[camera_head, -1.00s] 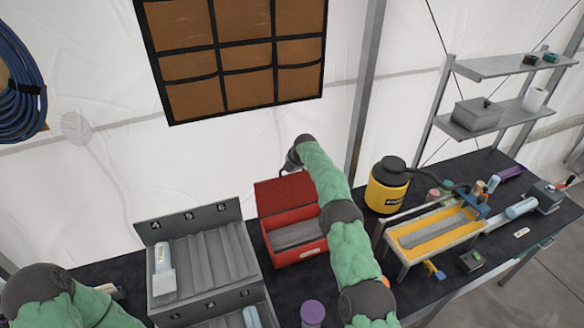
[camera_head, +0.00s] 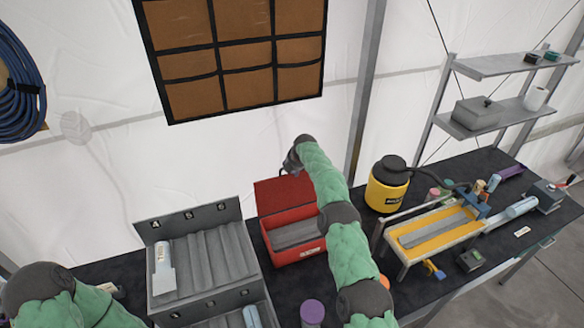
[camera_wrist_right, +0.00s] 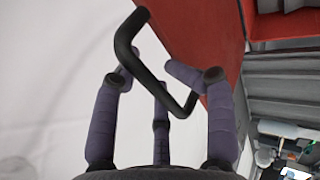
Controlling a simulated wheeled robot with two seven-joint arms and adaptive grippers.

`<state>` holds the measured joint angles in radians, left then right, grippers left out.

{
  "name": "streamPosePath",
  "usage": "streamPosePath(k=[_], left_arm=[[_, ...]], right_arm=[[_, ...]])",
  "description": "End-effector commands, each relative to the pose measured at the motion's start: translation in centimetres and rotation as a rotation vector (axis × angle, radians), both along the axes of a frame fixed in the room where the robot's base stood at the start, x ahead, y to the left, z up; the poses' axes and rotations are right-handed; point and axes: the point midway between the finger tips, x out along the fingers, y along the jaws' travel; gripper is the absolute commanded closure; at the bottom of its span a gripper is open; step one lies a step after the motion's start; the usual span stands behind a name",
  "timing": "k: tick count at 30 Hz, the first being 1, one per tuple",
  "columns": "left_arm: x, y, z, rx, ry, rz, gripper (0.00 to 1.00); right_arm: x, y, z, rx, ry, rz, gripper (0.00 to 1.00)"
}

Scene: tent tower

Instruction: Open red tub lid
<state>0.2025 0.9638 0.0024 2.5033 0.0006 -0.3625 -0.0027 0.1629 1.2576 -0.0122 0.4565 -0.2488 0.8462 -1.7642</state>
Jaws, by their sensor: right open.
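The red tub (camera_head: 300,254) stands on the dark bench in the middle of the head view, its grey ribbed inside showing. Its red lid (camera_head: 272,194) stands raised at the back, tilted up. My right arm reaches over the tub's right side, and my right gripper (camera_head: 291,162) is behind the lid's top edge, partly hidden. In the right wrist view the gripper (camera_wrist_right: 165,84) has its fingers apart around the lid's black handle (camera_wrist_right: 150,76), not closed on it. The red lid (camera_wrist_right: 208,35) fills the upper middle there.
A grey ribbed rack (camera_head: 195,218) with a white bottle (camera_head: 164,270) stands close left of the tub. A yellow canister (camera_head: 386,190) and a yellow tray stand (camera_head: 435,233) are to the right. A white wall is behind.

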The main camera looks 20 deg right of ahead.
Motion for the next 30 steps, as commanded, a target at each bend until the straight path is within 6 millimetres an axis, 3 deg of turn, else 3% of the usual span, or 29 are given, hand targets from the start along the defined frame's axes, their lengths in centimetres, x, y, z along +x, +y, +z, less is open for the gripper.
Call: streamPosePath(k=[11,30], left_arm=[[0.0,0.0,0.0,0.0,0.0,0.0,1.0],[0.0,0.0,0.0,0.0,0.0,0.0,1.0]], right_arm=[[-0.1,-0.1,1.0,0.0,-0.006,-0.001,0.57],[-3.5,-0.2,6.3,-0.001,-0.006,0.0,0.57]])
